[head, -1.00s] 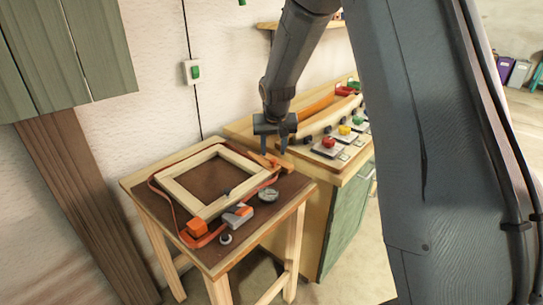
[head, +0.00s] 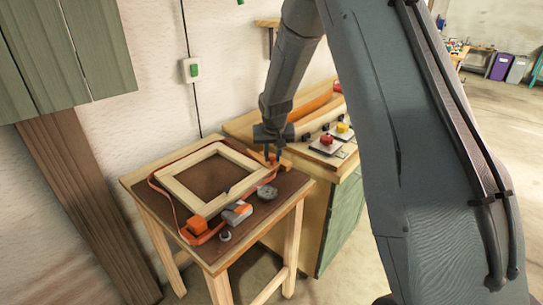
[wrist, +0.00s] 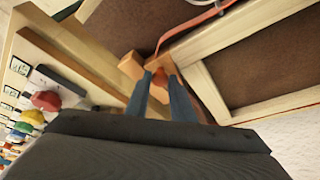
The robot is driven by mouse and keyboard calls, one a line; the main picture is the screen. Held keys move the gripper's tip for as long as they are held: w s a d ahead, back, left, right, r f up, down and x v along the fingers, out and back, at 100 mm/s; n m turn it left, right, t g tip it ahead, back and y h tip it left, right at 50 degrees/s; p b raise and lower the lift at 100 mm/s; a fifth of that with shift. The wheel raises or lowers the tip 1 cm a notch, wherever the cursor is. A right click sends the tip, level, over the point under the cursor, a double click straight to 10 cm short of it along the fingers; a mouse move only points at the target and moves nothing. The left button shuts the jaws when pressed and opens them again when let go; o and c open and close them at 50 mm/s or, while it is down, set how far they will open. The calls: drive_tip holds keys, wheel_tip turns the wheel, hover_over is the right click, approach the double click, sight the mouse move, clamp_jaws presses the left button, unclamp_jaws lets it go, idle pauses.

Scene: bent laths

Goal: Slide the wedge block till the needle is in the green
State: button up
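A pale wooden frame (head: 188,192) lies on the small table, with a red strap (head: 158,186) around it. A small wooden block (wrist: 131,65) and an orange piece (wrist: 160,84) sit by the frame's corner; I cannot tell exactly which part is the wedge block. My gripper (wrist: 160,76) is low at this corner, its two fingers apart on either side of the orange piece. In the head view, my gripper (head: 273,157) hides much of the corner. A round dial (head: 267,192) lies by the frame's right side; its needle and green zone are too small to read.
An orange and grey ratchet (head: 237,212) and an orange corner piece (head: 197,226) lie at the table's front. A bench with red and yellow knobs (head: 327,140) stands close on the right. The wall is behind the table.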

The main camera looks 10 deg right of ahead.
drive_tip(key=shift+s+d, duration=0.65)
drive_tip(key=shift+s, duration=0.2)
drive_tip(key=shift+s+d, duration=0.6)
drive_tip(key=shift+s, duration=0.2)
clamp_jaws()
drive_tip(key=o, duration=1)
unclamp_jaws()
drive_tip(key=shift+r, duration=0.15)
drive_tip(key=b+v, duration=0.1)
drive_tip(key=v, duration=0.6)
drive_tip(key=shift+r, duration=0.25)
drive_tip(key=shift+s+a, duration=0.1)
drive_tip(key=shift+s, duration=0.05)
drive_tip(key=s+a+f+n+g, duration=0.1)
drive_tip(key=s+a+f+g, duration=0.1)
drive_tip(key=s, duration=2.6)
drive_tip(key=shift+s+a+n+g+y, duration=0.2)
drive_tip(key=shift+n+g+y, duration=0.15)
drive_tip(key=shift+g, duration=0.25)
